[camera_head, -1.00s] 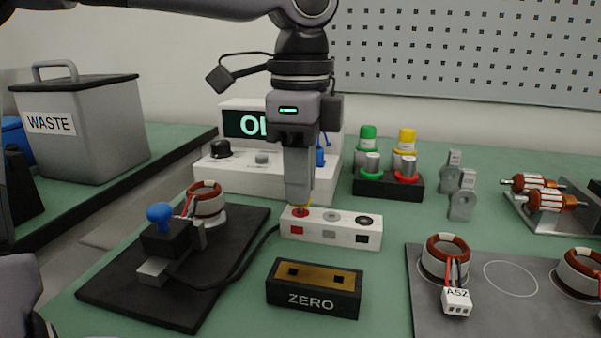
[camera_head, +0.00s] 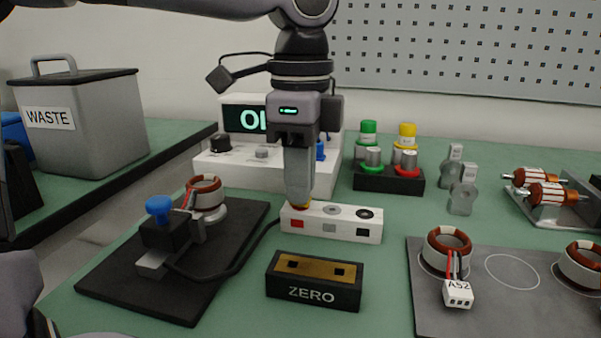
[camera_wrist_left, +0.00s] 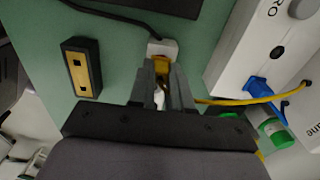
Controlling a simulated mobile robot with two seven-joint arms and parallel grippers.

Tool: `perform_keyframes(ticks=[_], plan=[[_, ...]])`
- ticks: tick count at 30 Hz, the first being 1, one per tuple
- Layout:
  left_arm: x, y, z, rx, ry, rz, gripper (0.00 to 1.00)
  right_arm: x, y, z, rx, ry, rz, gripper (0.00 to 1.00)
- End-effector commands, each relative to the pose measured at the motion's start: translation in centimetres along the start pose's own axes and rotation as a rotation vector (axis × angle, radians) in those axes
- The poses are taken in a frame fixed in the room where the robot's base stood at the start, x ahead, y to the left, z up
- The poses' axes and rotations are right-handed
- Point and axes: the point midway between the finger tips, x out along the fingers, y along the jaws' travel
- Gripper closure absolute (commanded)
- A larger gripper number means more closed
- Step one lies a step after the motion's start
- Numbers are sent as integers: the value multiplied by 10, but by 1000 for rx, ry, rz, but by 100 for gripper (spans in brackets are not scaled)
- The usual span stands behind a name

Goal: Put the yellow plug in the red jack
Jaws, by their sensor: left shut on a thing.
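The white jack block (camera_head: 345,232) stands on the green table with a red, a grey and a black jack on top. My left gripper (camera_head: 299,204) points down over its left end, where the red jack is, and hides that jack. It is shut on the yellow plug (camera_wrist_left: 161,66), which shows between the fingertips in the left wrist view. In the head view only a thin yellow-orange edge shows under the fingers. The plug's tip is at the block's top; how deep it sits cannot be told. My right gripper is not in view.
A ZERO box (camera_head: 315,281) stands in front of the block. A black fixture plate (camera_head: 115,283) with a stator is at left. The white meter (camera_head: 240,174) stands behind, and a yellow cable (camera_wrist_left: 235,101) runs towards it. A grey mat (camera_head: 430,315) with stators lies at right.

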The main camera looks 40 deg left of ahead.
Motion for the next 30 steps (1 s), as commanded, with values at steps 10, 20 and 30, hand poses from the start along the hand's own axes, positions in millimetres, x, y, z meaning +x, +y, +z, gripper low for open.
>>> perform_keyframes(ticks=[10,20,30], plan=[[4,0,0,0,-1,0,75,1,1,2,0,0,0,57],[4,0,0,0,0,0,52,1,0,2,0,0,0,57],[-26,-1,0,-1,2,-3,52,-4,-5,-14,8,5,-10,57]])
